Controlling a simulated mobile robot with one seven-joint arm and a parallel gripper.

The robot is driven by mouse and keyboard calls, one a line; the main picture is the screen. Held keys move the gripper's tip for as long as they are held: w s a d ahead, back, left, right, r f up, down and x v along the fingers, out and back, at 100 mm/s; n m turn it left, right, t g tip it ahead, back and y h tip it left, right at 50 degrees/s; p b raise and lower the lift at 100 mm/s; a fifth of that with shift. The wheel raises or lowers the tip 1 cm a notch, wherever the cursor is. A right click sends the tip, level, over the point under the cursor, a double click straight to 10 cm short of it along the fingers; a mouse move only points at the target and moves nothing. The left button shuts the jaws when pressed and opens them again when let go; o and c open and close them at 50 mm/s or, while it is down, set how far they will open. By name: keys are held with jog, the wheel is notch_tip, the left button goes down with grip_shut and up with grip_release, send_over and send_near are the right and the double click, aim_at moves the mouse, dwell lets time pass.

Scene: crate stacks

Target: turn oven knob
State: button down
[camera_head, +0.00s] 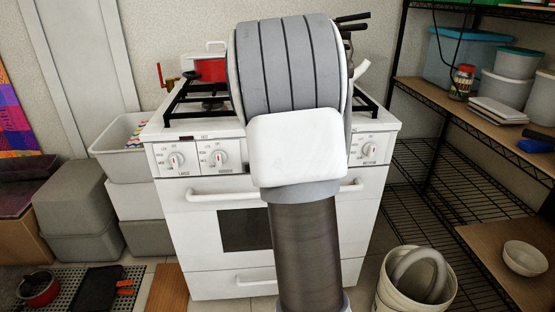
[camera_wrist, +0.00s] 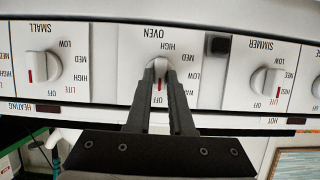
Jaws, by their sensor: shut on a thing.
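The white stove (camera_head: 182,215) stands ahead in the head view, with a row of knobs along its front panel. In the wrist view, which is upside down, the oven knob (camera_wrist: 159,65) is white and sits under the OVEN label. My gripper (camera_wrist: 161,74) has its two dark fingers on either side of this knob, shut on it. A red mark shows on the knob between the fingers, on the side of the OFF label. In the head view my arm hides the oven knob and gripper.
In the wrist view the small-burner knob (camera_wrist: 37,76) and the simmer knob (camera_wrist: 266,81) flank the oven knob. In the head view, a red pot (camera_head: 211,71) is on the stove top, the oven door handle (camera_head: 225,196) runs below the panel, and a white bucket (camera_head: 390,294) stands at right.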

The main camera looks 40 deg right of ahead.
jog(key=c, duration=0.8)
grip_release()
